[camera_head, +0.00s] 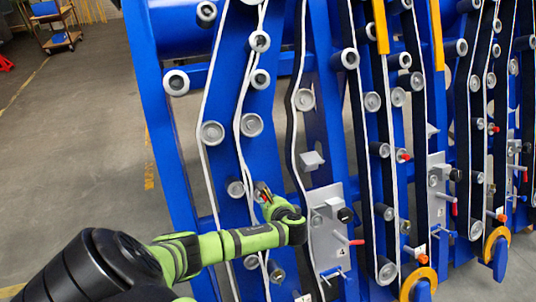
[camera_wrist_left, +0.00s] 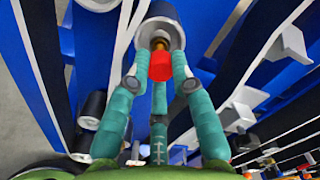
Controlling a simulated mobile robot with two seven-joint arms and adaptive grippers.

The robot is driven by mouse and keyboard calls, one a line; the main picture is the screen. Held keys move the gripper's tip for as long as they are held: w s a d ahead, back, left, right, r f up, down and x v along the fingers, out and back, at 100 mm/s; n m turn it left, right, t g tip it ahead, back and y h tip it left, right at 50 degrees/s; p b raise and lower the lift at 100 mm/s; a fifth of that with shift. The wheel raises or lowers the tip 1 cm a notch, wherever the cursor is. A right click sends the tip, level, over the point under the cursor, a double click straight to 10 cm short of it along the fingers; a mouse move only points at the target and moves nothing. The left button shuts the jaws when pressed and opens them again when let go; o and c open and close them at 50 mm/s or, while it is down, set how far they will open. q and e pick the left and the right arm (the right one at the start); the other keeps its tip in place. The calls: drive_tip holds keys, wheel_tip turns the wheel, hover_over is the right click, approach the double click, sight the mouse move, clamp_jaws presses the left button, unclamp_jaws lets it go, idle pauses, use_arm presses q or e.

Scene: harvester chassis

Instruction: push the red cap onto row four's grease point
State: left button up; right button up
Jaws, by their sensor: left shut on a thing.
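My left gripper (camera_head: 263,194) is shut on the red cap, in front of a blue row plate of the chassis. In the left wrist view, the red cap (camera_wrist_left: 161,67) sits between the teal fingertips of this gripper (camera_wrist_left: 160,78). Just beyond the cap is a grey roller (camera_wrist_left: 160,28) with a small brass-coloured fitting (camera_wrist_left: 159,43) at its centre. The cap lines up with this fitting and appears close to it; whether they touch cannot be told. I cannot read which row this is. My right gripper is not in view.
White belts (camera_head: 240,115) run down the blue plates beside the gripper. A grey panel (camera_head: 325,225) with a red-tipped lever (camera_head: 356,242) stands just right of my wrist. Several rollers stick out nearby. The grey floor (camera_head: 80,160) at the left is clear.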

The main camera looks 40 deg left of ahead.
use_arm(q)
drive_tip(key=shift+p, duration=0.3)
drive_tip(key=shift+b+x, duration=0.85)
drive_tip(key=shift+x, duration=0.4)
drive_tip(key=o, duration=0.8)
drive_tip(key=shift+d, duration=0.1)
drive_tip(key=v, duration=1.2)
drive_tip(key=shift+s+r, duration=0.1)
